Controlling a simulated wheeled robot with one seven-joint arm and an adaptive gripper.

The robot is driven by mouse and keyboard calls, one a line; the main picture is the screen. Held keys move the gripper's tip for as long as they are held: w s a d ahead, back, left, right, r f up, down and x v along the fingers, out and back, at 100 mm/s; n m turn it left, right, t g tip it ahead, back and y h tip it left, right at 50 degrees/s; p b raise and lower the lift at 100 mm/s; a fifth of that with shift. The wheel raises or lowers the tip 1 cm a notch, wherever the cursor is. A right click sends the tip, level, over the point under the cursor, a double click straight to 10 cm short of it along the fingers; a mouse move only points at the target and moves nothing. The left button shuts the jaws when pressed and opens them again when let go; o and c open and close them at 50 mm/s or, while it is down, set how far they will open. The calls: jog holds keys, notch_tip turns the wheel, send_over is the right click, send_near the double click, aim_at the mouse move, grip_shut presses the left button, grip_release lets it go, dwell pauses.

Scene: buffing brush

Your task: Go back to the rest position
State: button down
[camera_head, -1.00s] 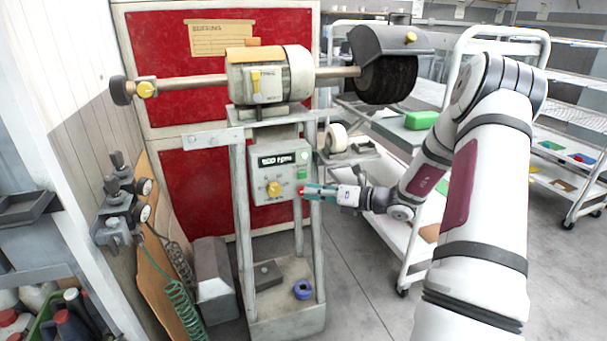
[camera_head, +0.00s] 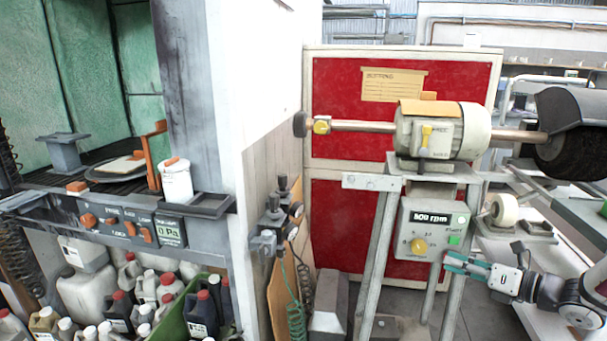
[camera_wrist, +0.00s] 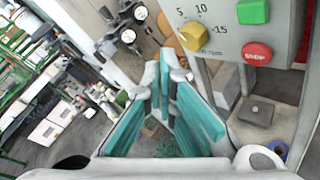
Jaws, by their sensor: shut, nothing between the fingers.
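My gripper (camera_head: 450,262) has teal finger pads and is shut and empty. In the head view it is just below the green button (camera_head: 454,240) of the buffing machine's control box (camera_head: 419,214). The wrist view shows my gripper's fingertips (camera_wrist: 170,65) below and left of the yellow knob (camera_wrist: 192,37). The red STOP button (camera_wrist: 257,53) is to their right, apart from them in the picture. In the head view the red button is hidden or too small to tell. My arm comes in from the lower right.
The buffing machine (camera_head: 437,133) stands before red panels, its dark brush (camera_head: 578,150) at the right. At the left are a green-backed booth (camera_head: 95,70) and several bottles (camera_head: 145,290).

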jog(key=s+a+r+n+g+p, duration=0.2)
jog(key=s+a+r+n+g, duration=0.3)
jog(key=s+a+r+n, duration=0.35)
jog(key=s+a+r+n+g+p, duration=0.2)
jog(key=s+a+r+n+g, duration=0.35)
jog(key=a+n, duration=0.55)
jog(key=s+r+n+h+p, duration=0.1)
jog(key=s+r+n+h, duration=0.2)
jog(key=s+n, duration=0.2)
jog(key=s+r+n+t+h+p, duration=0.1)
jog(key=s+r+n+h+p, duration=0.1)
jog(key=s, duration=0.7)
jog(key=s+a+r+n+h+p, duration=0.1)
jog(key=s+r+n+h+p, duration=0.1)
jog(key=s+r+n+h, duration=0.2)
jog(key=s+r+n, duration=0.1)
jog(key=s+n, duration=0.2)
jog(key=n, duration=0.1)
jog(key=shift+r+n+t, duration=0.35)
jog(key=shift+s, duration=0.1)
